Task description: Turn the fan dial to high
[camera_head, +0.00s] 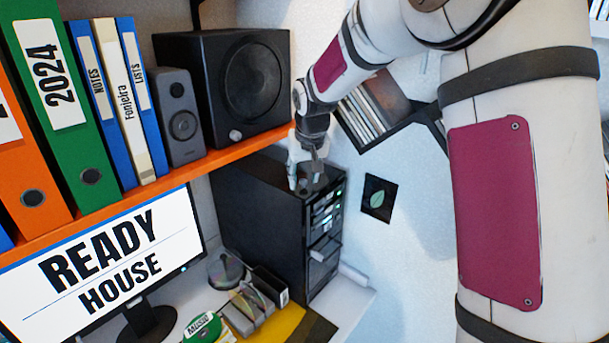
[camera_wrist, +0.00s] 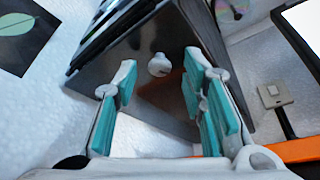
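The fan dial is a small pale round knob (camera_wrist: 159,65) on the top of the black computer tower (camera_head: 258,215). In the wrist view it lies between and beyond my two teal-padded fingers. My gripper (camera_head: 305,183) is open and points down over the tower's top, near its front edge. The fingers appear on either side of the dial with gaps to both; I cannot tell how far above it they are. In the head view the dial is hard to make out behind the fingers. Its setting and markings cannot be read.
An orange shelf (camera_head: 190,166) with binders and black speakers (camera_head: 228,82) is left of the tower. A monitor (camera_head: 110,262) stands below it. Disc cases (camera_head: 375,110) fill a wall rack behind my arm. A leaf picture (camera_head: 378,198) hangs on the wall to the right.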

